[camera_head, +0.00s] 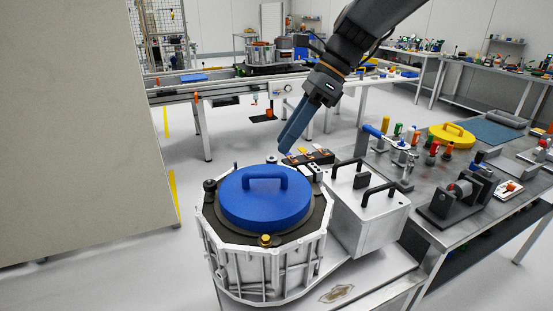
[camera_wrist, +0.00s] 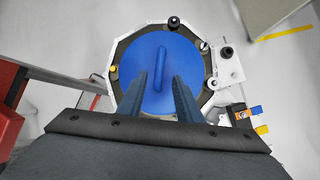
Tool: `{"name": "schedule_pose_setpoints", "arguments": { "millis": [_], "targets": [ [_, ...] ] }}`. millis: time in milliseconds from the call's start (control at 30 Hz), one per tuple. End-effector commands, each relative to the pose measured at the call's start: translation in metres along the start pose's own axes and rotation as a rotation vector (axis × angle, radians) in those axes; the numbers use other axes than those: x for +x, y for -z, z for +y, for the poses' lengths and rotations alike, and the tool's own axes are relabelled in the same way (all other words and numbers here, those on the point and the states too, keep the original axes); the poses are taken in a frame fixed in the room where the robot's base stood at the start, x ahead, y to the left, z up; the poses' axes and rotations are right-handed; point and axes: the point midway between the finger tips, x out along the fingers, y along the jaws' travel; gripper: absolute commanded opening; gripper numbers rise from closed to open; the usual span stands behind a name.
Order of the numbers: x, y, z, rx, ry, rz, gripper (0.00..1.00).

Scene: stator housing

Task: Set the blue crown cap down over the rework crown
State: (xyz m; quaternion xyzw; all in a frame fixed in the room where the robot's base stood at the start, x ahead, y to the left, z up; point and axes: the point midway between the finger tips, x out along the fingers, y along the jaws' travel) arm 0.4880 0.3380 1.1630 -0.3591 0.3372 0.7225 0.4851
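The blue crown cap (camera_head: 264,207), a round disc with a loop handle (camera_head: 265,177), lies over the top of the pale metal stator housing (camera_head: 262,262). A dark ring shows around its edge; the crown under the cap is hidden. My gripper (camera_head: 284,147) is above and behind the handle, apart from it. In the wrist view, the two blue fingers (camera_wrist: 160,82) are spread with nothing between their tips. The handle is just beyond the tips there, and the cap (camera_wrist: 148,62) looks roughly centred on the housing.
A grey box with black handles (camera_head: 368,212) stands right of the housing. The metal bench (camera_head: 410,190) carries coloured tools, a dark fixture (camera_head: 462,195) and a yellow cap (camera_head: 452,136). A large beige panel (camera_head: 70,130) blocks the left. A conveyor (camera_head: 200,90) runs behind.

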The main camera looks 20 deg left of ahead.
Motion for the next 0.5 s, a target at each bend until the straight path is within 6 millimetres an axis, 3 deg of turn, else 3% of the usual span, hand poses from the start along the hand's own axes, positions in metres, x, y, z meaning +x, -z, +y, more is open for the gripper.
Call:
{"name": "schedule_pose_setpoints", "arguments": {
  "millis": [200,500],
  "targets": [
    [-0.027,0.000,-0.001,0.000,0.002,-0.001,0.32],
    [-0.034,0.001,0.000,-0.001,0.000,0.002,0.32]
  ]
}}
